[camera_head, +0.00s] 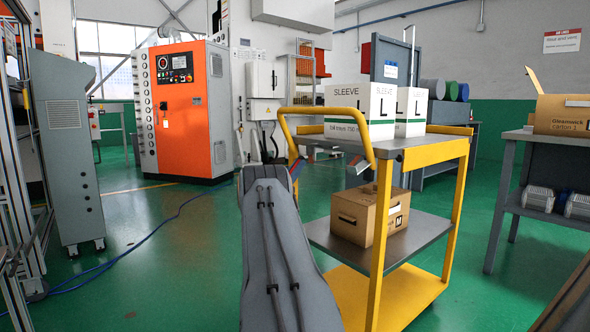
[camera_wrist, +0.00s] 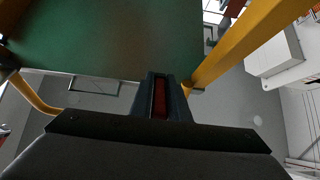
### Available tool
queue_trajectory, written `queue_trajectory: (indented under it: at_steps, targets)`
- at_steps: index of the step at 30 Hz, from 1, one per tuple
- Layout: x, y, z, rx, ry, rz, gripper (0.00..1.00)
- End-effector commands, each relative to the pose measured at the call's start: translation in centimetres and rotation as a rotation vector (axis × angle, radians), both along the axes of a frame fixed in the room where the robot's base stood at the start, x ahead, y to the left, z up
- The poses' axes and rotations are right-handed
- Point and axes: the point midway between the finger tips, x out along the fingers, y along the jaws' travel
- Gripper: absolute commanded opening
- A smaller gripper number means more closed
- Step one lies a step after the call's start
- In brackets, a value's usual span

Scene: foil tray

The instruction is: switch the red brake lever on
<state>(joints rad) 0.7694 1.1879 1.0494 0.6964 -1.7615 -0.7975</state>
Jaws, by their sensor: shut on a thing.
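The red brake lever (camera_wrist: 160,98) shows in the wrist view as a narrow dark red strip between the two dark fingers of my gripper (camera_wrist: 160,84). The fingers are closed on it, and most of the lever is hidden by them. The lever is by the yellow trolley (camera_head: 457,190), whose bent yellow handle (camera_head: 325,111) faces me in the head view. Yellow tubes of the trolley (camera_wrist: 238,45) also show in the wrist view. In the head view my grey arm reaches toward the handle end, and I cannot clearly make out the gripper or the lever's position there.
White sleeve boxes (camera_head: 360,105) stand on the trolley's top, and a brown carton (camera_head: 368,214) sits on its lower shelf. A grey bench (camera_head: 507,205) stands at the right. An orange machine (camera_head: 190,113) stands at the back left. The green floor at left is mostly clear, with a blue cable.

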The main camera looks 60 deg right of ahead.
Motion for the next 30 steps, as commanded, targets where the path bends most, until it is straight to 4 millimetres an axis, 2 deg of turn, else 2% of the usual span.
queue_trajectory:
  at_steps: [2,3,6,17,30]
  targets:
    - [-0.2,-0.3,0.1,0.003,0.0,-0.001,0.0]
    - [-0.2,-0.3,0.1,0.003,-0.001,0.0,0.19]
    - [-0.1,-0.1,0.1,0.003,-0.002,0.001,0.33]
    - [0.5,0.7,-0.4,0.003,0.0,0.006,0.33]
    - [1.8,4.9,-4.8,0.004,0.001,0.006,0.33]
